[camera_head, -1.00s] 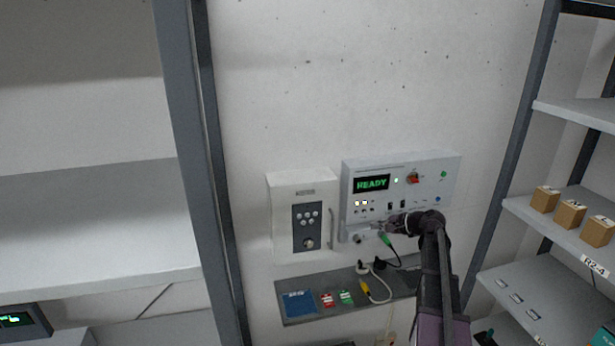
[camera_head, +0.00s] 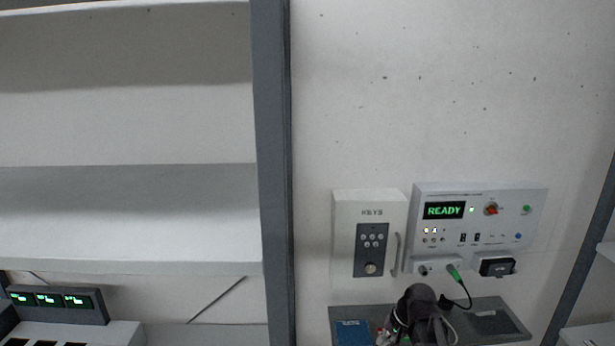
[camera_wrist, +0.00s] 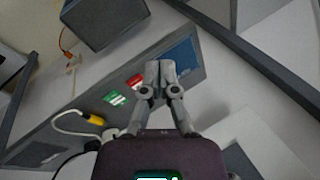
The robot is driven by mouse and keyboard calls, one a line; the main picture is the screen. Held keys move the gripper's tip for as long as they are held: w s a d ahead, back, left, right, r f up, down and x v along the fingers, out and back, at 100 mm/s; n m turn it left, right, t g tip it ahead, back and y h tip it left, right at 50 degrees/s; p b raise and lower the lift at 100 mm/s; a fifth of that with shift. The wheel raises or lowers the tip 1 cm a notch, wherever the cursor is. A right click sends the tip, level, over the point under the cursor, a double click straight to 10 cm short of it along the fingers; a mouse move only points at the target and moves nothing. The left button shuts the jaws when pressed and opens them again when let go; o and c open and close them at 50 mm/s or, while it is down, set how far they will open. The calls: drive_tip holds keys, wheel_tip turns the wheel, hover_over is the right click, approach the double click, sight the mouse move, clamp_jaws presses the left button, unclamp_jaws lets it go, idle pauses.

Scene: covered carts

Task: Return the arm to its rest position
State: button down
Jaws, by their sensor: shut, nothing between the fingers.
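My gripper (camera_wrist: 160,82) is shut and empty in the wrist view, its fingertips together in front of the small shelf below the wall boxes. In the head view my arm (camera_head: 420,305) shows at the bottom, in front of that shelf (camera_head: 500,315); the fingertips cannot be made out there. The control panel (camera_head: 480,215) reads READY on its green display. A green plug with a black cable (camera_head: 455,274) sits at the panel's lower edge, apart from my arm.
A white key cabinet (camera_head: 345,235) hangs left of the panel. The small shelf carries a blue item (camera_wrist: 180,55), red and green items (camera_wrist: 115,98) and a yellow connector (camera_wrist: 97,120). Rack posts (camera_head: 270,150) stand left and right. The wall above is clear.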

drive_tip(key=s+a+f+n+g+h+b, duration=0.1)
drive_tip(key=s+f+n+h, duration=0.1)
drive_tip(key=s, duration=0.2)
drive_tip(key=s+a+f+n+h+b, duration=0.2)
drive_tip(key=s+f, duration=0.1)
drive_tip(key=s, duration=0.2)
drive_tip(key=shift+a+g, duration=0.25)
drive_tip(key=shift+g, duration=0.15)
drive_tip(key=shift+s, duration=0.1)
idle(0.8)
